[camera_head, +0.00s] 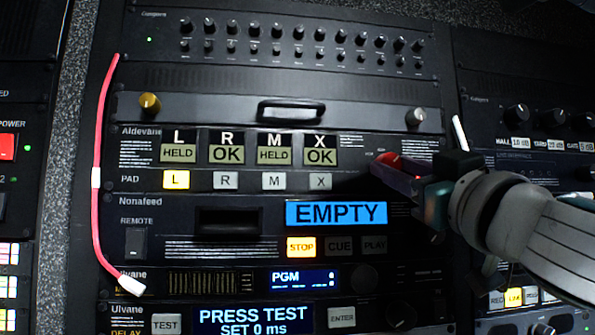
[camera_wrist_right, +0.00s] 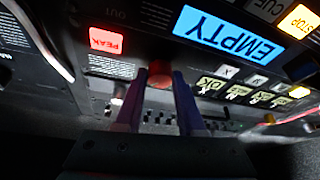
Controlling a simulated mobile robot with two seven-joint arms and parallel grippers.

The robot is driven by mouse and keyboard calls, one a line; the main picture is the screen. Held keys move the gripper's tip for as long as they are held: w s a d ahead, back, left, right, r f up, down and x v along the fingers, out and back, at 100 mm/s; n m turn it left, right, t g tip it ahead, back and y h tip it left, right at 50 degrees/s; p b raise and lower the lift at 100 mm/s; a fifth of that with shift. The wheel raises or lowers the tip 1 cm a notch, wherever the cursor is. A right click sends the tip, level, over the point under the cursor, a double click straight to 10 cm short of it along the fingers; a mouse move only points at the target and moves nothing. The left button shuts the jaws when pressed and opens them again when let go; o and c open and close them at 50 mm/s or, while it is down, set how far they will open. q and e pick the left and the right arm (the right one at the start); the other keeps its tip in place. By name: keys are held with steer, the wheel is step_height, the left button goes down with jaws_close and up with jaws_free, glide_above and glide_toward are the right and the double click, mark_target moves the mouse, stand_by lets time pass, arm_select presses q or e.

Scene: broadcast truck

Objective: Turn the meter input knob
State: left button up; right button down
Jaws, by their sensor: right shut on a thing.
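The meter panel (camera_head: 265,155), marked Aldevane, shows windows L HELD, R OK, M HELD and X OK, with the L pad button lit yellow. My right gripper (camera_head: 388,168) reaches in from the right to this panel's right end. In the right wrist view my right gripper (camera_wrist_right: 161,80) has its two fingers on either side of a dark red round knob (camera_wrist_right: 159,76), shut on it. In the head view the fingers mostly hide this knob, and its pointer cannot be read. My left gripper is not in view.
A drawer panel above has a handle (camera_head: 291,110), a gold knob (camera_head: 149,103) and a pale knob (camera_head: 415,117). Below is a blue EMPTY display (camera_head: 336,213). A pink cable (camera_head: 97,215) hangs at the left. A red PEAK light (camera_wrist_right: 105,40) shows beside the gripper.

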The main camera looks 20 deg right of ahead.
steer(key=shift+n, duration=0.3)
steer(key=n+y, duration=0.1)
steer(key=n, duration=0.1)
steer(key=n+y, duration=0.2)
steer(key=n, duration=0.1)
steer(key=shift+d+r+g, duration=0.1)
steer(key=shift+d+g, duration=0.05)
steer(key=shift+g, duration=0.15)
steer(key=shift+d+r+n+g+y, duration=0.1)
steer(key=shift+n+g+y, duration=0.35)
steer(key=shift+n, duration=0.9)
steer(key=shift+n+g+y, duration=0.25)
steer(key=shift+n+y, duration=0.3)
steer(key=shift+n, duration=0.8)
steer(key=c, duration=0.5)
jaws_free()
steer(key=shift+s, duration=0.15)
